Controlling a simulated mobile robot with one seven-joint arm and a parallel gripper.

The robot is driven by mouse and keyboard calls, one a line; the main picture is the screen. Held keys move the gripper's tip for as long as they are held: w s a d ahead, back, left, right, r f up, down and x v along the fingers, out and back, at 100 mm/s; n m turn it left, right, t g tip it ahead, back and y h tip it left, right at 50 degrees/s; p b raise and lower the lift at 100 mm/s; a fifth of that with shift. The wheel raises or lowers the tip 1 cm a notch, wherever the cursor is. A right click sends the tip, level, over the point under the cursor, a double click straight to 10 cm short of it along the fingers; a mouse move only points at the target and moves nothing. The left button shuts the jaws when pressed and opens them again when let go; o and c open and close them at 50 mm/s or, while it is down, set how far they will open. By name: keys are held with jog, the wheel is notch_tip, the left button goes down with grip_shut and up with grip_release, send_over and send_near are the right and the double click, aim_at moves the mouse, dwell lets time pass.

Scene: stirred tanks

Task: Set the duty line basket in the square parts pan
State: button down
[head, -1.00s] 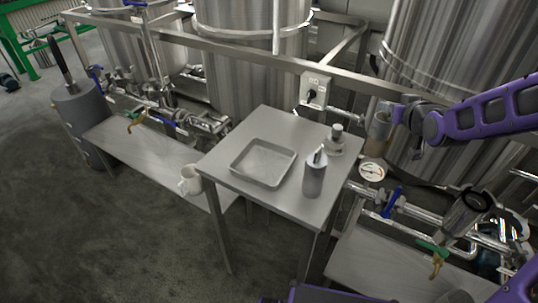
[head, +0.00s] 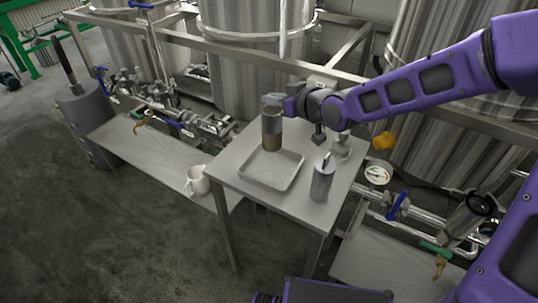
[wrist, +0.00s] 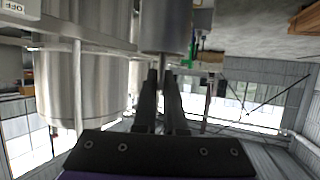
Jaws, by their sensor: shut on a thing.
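The duty line basket (head: 272,133) is a grey and brown upright cylinder. My gripper (head: 274,101) is shut on its upper part. The basket hangs over the back part of the square parts pan (head: 268,172), a shallow metal tray on the small steel table; I cannot tell how much gap lies beneath it. In the wrist view, my gripper's fingers (wrist: 162,80) reach to the grey wall of the basket (wrist: 165,30); the pan does not show there.
On the table (head: 240,150), a grey bottle (head: 322,180) stands right of the pan, with a small metal fitting (head: 341,146) behind it. A white mug (head: 197,181) stands on the low bench at left. Steel tanks and a rail stand behind the table.

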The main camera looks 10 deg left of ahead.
aim_at(278, 131)
notch_tip(278, 131, down, 10)
jog(key=shift+r+b, duration=0.15)
jog(key=shift+b, duration=0.85)
jog(key=c, duration=1.4)
grip_release()
jog(key=shift+c, duration=0.2)
jog(key=o, duration=0.4)
jog(key=shift+o, duration=0.2)
jog(key=p+v, duration=0.2)
jog(key=v, duration=1)
jog(key=shift+r, duration=0.15)
